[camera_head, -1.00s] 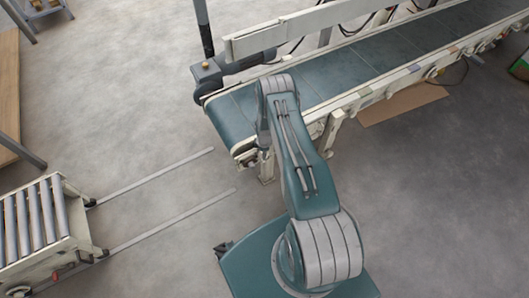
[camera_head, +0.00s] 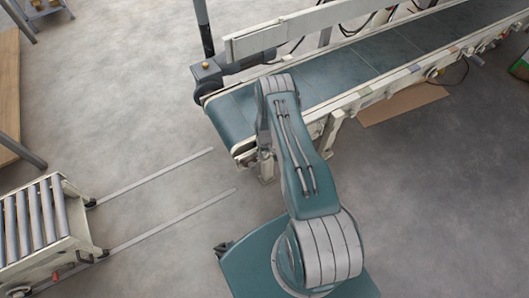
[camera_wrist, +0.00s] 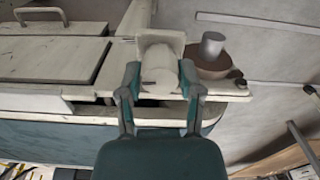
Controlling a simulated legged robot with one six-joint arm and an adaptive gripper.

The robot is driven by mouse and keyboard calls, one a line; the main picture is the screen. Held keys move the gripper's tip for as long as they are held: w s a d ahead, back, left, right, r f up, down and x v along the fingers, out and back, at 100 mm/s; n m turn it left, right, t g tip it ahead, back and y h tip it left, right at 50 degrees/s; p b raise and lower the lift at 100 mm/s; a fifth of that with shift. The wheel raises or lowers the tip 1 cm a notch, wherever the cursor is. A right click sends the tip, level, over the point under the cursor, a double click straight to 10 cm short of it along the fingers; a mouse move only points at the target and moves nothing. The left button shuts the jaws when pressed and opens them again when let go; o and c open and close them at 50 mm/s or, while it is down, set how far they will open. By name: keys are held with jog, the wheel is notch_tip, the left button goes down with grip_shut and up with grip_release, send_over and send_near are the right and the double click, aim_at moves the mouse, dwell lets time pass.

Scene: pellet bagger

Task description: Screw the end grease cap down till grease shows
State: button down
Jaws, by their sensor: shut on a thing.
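In the wrist view my gripper (camera_wrist: 159,75) has its two fingers on either side of a pale, round cap (camera_wrist: 158,62). The cap stands in front of a square, cream plate at the conveyor's end. The fingers are shut on it. No grease can be made out on it at this size. In the head view my arm hides the gripper and the cap, near the close end of the conveyor (camera_head: 238,138).
A brown, round part with a grey cylinder (camera_wrist: 213,46) sits close to the right finger. A cream cover with a handle (camera_wrist: 45,55) lies left. A roller cart (camera_head: 42,222) stands at left, by two floor rails (camera_head: 155,177). Floor between is clear.

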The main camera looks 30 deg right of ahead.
jog(key=m, duration=0.4)
jog(key=shift+w+m, duration=0.1)
jog(key=shift+m, duration=0.3)
jog(key=m, duration=0.3)
jog(key=shift+m, duration=0.3)
jog(key=m, duration=0.8)
jog(key=shift+m, duration=0.3)
jog(key=shift+c, duration=1.3)
grip_release()
